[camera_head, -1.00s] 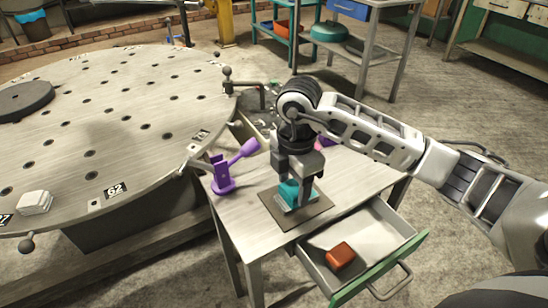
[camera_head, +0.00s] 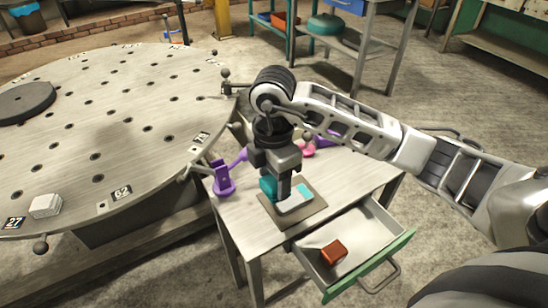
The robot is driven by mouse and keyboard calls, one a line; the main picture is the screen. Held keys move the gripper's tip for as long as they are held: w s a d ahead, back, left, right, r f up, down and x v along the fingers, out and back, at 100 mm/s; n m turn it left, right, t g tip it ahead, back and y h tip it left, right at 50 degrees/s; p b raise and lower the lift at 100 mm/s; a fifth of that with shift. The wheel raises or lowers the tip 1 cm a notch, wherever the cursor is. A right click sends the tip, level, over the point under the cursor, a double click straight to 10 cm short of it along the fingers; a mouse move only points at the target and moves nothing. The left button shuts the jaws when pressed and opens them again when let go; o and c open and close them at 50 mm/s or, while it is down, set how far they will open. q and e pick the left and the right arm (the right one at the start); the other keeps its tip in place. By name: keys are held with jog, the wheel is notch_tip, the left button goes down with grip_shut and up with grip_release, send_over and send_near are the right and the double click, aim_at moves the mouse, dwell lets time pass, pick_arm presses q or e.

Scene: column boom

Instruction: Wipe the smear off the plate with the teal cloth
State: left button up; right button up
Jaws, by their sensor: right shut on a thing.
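The plate (camera_head: 297,204) is a small pale slab lying on a dark square mat (camera_head: 313,213) on the small table. A light teal patch (camera_head: 304,190), which looks like the smear, shows on its far right part. My right gripper (camera_head: 276,190) points down and is shut on the teal cloth (camera_head: 267,187), at the plate's left side. The fingers hide part of the cloth and of the plate's left end. I cannot tell whether the cloth touches the plate. My left gripper is out of view.
A purple holder (camera_head: 223,180) stands on the small table (camera_head: 247,221), left of the mat. An open drawer (camera_head: 366,237) with a red-brown block (camera_head: 334,252) juts out in front. A large round perforated table (camera_head: 100,130) fills the left. Pink and purple items stand behind my gripper.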

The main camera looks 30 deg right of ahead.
notch_tip(320, 180, up, 2)
jog(key=shift+p, duration=0.6)
jog(key=shift+r, duration=0.3)
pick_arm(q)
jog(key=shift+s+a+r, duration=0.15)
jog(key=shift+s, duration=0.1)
